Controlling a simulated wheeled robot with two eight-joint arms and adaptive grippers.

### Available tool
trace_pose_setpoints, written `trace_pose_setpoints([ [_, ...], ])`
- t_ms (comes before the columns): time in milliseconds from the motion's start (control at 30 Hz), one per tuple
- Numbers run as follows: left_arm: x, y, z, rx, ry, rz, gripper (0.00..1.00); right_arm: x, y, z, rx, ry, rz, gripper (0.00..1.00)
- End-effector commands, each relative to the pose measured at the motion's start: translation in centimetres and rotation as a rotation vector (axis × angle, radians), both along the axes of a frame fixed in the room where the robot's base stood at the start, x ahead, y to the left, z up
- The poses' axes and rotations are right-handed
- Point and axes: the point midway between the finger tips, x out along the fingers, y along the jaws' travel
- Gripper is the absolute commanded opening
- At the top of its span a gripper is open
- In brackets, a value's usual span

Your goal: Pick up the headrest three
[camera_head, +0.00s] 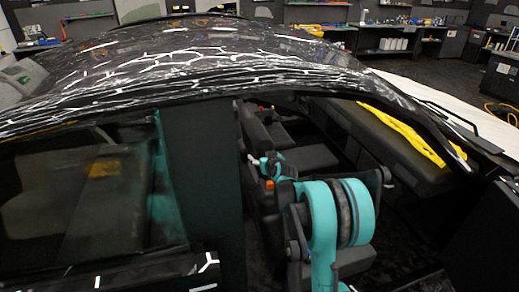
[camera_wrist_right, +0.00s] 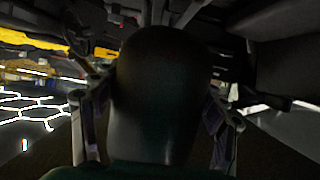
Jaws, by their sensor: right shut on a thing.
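In the right wrist view a dark, rounded headrest (camera_wrist_right: 165,75) fills the middle. My right gripper (camera_wrist_right: 156,100) has one finger on each side of it and is shut on it. The headrest's lower part and its posts are not visible. In the head view my teal right arm reaches through the open side of the car into the cabin. The right fingertips and the held headrest cannot be made out there. I cannot tell from its look which numbered headrest it is. My left gripper is in neither view.
The car's dark roof (camera_head: 200,65), with white web-like lines, arches over the opening. A dark pillar (camera_head: 202,180) and side window (camera_head: 90,195) stand left of my arm. Dark seats (camera_head: 305,157) and a yellow strip (camera_head: 405,130) on the dashboard lie beyond. Workbenches line the back.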

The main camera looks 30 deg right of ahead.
Motion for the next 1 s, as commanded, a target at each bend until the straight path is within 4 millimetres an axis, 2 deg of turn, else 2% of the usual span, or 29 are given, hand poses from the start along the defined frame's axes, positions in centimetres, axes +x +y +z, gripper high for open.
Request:
trace_pose_setpoints([
  [167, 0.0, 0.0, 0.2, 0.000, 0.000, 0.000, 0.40, 0.0, 0.0, 0.6, 0.000, 0.000, 0.000, 0.20],
  [367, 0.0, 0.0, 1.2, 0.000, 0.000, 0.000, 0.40, 0.0, 0.0, 3.0, 0.000, -0.001, 0.000, 0.20],
  [1000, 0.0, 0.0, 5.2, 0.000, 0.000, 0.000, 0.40, 0.0, 0.0, 15.5, 0.000, -0.001, 0.000, 0.20],
])
